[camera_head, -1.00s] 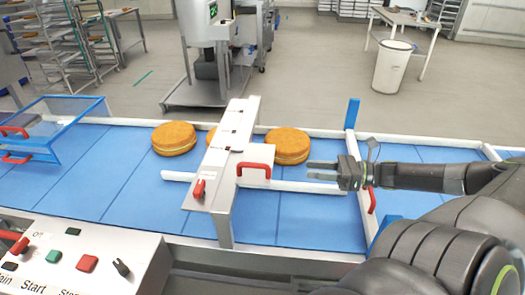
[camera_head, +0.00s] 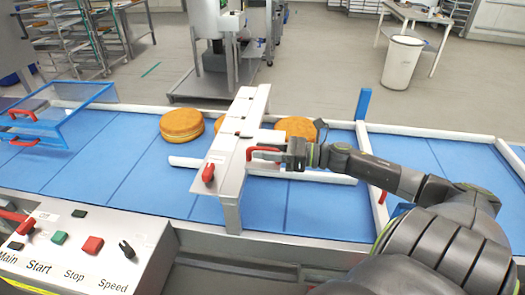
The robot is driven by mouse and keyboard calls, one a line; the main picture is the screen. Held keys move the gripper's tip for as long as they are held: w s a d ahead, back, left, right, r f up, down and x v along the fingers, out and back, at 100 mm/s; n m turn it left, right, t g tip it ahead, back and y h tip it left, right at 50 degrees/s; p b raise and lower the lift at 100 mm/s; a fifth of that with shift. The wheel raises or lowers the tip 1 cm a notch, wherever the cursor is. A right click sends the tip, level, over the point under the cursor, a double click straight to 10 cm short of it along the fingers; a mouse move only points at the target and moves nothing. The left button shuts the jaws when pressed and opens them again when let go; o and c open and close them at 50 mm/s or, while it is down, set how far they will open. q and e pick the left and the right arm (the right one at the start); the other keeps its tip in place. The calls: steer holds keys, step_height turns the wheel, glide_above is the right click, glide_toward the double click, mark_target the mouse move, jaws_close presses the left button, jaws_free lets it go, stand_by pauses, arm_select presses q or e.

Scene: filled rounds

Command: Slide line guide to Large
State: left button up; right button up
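The line guide is a long white rail (camera_head: 325,177) lying along the blue conveyor (camera_head: 125,185), passing under a white bridge plate (camera_head: 232,140). A red handle (camera_head: 262,152) sits on a white slide piece to the right of this plate. The plate carries small dark marks and a red knob (camera_head: 208,173); I cannot read any size label such as Large. My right gripper (camera_head: 268,156) is at the red handle, its fingers reaching left over or around it. I cannot tell whether the fingers are closed on it. My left gripper is not in view.
Round orange-brown cakes (camera_head: 181,124) lie on the belt behind the guide, one partly hidden by the bridge. A control panel (camera_head: 85,245) with Start, Stop and Speed stands at front left. A blue-framed clear cover (camera_head: 50,125) is at left.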

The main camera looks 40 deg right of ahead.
steer(key=shift+w+a, duration=0.25)
steer(key=shift+w, duration=0.1)
steer(key=shift+c, duration=0.4)
jaws_close()
